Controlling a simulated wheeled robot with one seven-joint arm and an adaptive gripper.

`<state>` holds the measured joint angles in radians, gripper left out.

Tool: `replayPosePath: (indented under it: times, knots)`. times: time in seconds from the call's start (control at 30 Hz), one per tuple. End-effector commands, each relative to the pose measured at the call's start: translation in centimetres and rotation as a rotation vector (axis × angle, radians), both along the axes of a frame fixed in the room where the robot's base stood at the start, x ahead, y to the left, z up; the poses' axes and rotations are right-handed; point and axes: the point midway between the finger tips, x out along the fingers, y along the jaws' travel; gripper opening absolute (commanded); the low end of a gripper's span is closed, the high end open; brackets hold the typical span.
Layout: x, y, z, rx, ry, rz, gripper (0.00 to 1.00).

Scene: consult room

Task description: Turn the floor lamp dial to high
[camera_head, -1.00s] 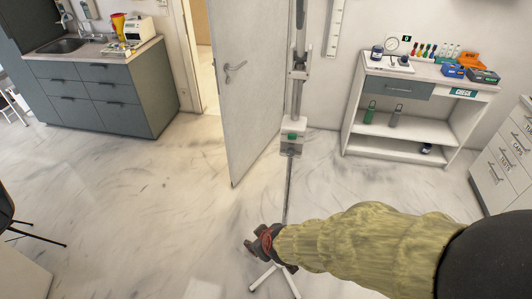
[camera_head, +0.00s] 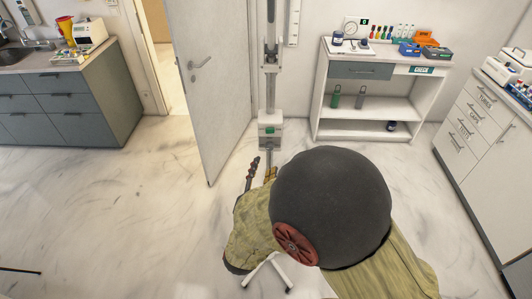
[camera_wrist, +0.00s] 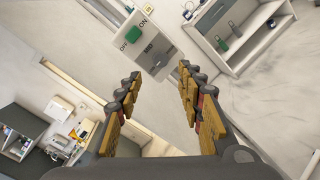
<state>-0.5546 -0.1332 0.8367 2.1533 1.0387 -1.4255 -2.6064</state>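The floor lamp's tall grey pole (camera_head: 270,92) rises beside the door, and its white legs (camera_head: 270,274) rest on the floor. A white control box (camera_head: 263,117) sits on the pole with a green part (camera_head: 270,129) on its front. In the wrist view the box (camera_wrist: 166,46) shows the green part (camera_wrist: 136,32), a small grey piece (camera_wrist: 150,48), and lettering that seems to read OFF and ON. My gripper (camera_head: 262,170) is open and empty just below the box in the head view. In the wrist view its fingers (camera_wrist: 158,76) are spread toward the box. The dial's setting is unclear.
A half-open white door (camera_head: 203,100) stands left of the pole. A white shelf unit (camera_head: 320,97) with bottles is to the right, and drawers (camera_head: 468,130) stand at the far right. A grey sink cabinet (camera_head: 70,115) is at left. The floor between is clear.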

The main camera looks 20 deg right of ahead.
Motion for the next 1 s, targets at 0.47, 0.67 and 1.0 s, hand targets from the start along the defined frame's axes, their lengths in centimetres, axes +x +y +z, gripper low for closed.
replayPosePath:
  times: [0.47, 0.67, 1.0]
  knots:
    - [5.4, -2.8, -0.2, 0.001, 0.001, -0.001, 0.38]
    - [6.7, -3.4, 0.0, 0.001, 0.001, 0.0, 0.38]
    - [6.8, -3.4, 0.0, 0.001, 0.001, 0.001, 0.35]
